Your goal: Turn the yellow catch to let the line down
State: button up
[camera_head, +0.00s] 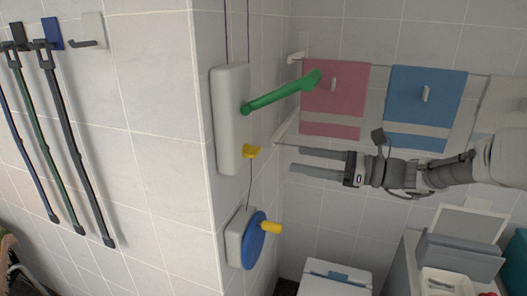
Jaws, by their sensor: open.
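The yellow catch (251,152) sticks out from the lower right edge of a tall white wall box (231,118). A green lever (282,93) juts from the same box, up and to the right. A dark line (248,188) runs from near the catch down to a blue wheel (253,240) with a yellow knob (271,228). My gripper (306,162) is open and empty, right of the catch and apart from it, fingers pointing left. It is below the green lever.
A pink towel (333,99) and a blue towel (424,108) hang from a line behind my arm. Leashes (68,140) hang on the left wall beside an empty hook (92,32). A white bin (335,278) and a tray (447,281) stand at the bottom.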

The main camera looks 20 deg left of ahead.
aim_at(258, 152)
jog(key=a, duration=1)
jog(key=shift+w+a+p, duration=0.15)
jog(key=shift+w+p, duration=0.25)
jog(key=c, duration=1.4)
